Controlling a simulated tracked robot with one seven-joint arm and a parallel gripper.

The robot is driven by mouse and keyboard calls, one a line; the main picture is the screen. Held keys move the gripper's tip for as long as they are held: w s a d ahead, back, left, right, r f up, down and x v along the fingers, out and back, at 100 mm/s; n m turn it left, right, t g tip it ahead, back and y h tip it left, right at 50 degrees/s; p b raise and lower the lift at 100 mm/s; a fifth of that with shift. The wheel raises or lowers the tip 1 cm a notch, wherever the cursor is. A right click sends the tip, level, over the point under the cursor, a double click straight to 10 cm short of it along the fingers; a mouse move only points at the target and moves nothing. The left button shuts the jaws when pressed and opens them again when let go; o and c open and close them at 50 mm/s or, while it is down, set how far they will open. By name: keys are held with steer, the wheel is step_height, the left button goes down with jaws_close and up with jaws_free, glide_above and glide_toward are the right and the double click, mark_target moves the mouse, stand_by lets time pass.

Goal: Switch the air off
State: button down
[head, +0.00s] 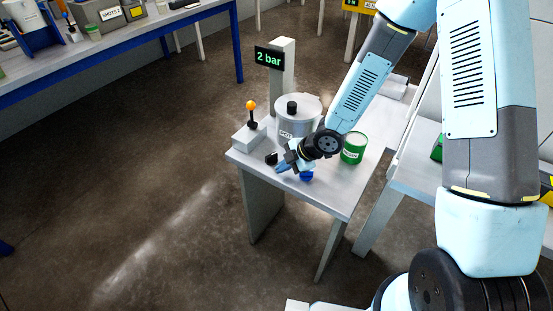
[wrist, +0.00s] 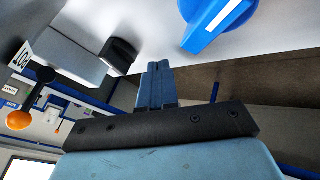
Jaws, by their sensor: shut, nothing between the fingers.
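My gripper (head: 283,166) is shut and empty, low over the front of the small grey table. In the wrist view its blue fingers (wrist: 158,85) are together, apart from the controls, between a black knob and a blue knob. The blue knob (wrist: 218,22) has a white stripe; in the head view it (head: 306,176) is just right of my gripper. The black knob (wrist: 117,55) shows left of my gripper in the head view (head: 271,158). A lever with an orange ball (head: 251,105) stands upright on a grey box. A display (head: 268,57) reads "2 bar". No air label is readable.
A lidded grey pot (head: 297,110) stands behind my gripper, and a green can (head: 354,147) stands to the right. A post (head: 284,80) carries the display. A blue-edged bench (head: 120,50) is at the back left. The floor left of the table is clear.

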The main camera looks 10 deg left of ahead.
mark_target(271, 158)
steer(key=shift+w+a, duration=1.4)
